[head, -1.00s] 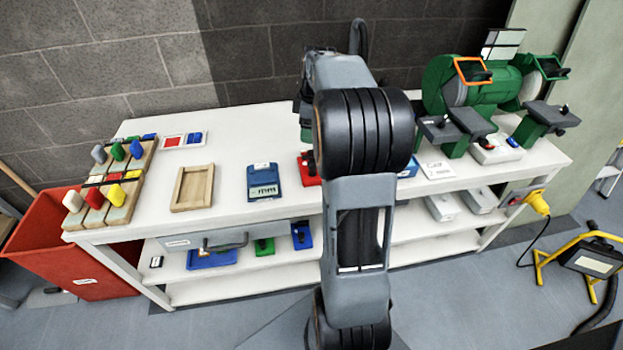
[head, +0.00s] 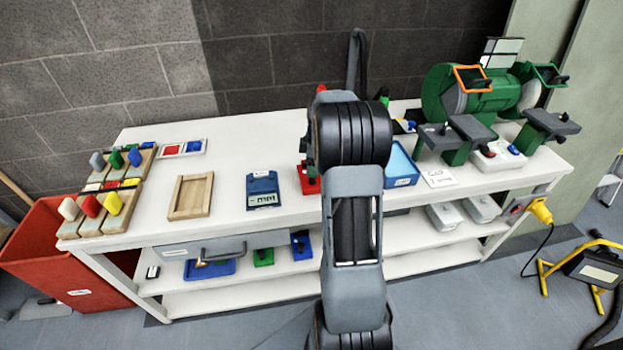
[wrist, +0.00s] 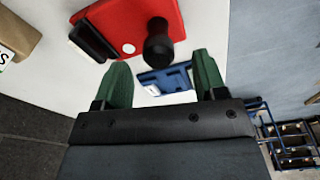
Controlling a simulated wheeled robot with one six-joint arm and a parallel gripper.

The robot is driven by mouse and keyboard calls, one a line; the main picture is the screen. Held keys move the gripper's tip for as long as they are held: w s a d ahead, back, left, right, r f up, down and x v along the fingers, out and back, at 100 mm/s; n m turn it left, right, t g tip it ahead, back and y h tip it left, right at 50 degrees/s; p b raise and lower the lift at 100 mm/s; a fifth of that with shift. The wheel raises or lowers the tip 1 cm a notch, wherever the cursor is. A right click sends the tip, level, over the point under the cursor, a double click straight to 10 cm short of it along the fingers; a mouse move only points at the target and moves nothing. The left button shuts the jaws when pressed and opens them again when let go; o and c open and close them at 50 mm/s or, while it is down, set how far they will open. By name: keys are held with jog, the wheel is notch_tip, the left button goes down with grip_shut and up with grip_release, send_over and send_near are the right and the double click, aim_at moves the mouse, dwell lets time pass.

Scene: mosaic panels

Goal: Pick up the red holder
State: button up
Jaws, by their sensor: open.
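The red holder (head: 309,183) stands on the white bench, right of the blue scale, partly hidden by my arm in the head view. In the wrist view the red holder (wrist: 118,22) shows as a red base with a black knob and a dark bar, cut off by the top edge. My gripper (wrist: 160,70) has two green fingers spread wide, with nothing held between them. The holder appears beyond the fingertips, toward the upper left, apart from them as far as I can tell. A blue object (wrist: 168,80) shows between the fingers, farther off.
The blue scale (head: 262,190) and a wooden tray (head: 175,208) are left of the holder. A blue tray (head: 402,165) and a green grinder (head: 470,92) are to the right. Bare bench top lies between the wooden tray and the scale.

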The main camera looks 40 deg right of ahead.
aim_at(310, 186)
jog(key=shift+w+a+f, duration=0.1)
jog(key=shift+f, duration=0.8)
jog(key=shift+w+a+f, duration=0.1)
jog(key=shift+f, duration=0.8)
jog(key=shift+d, duration=0.1)
grip_shut()
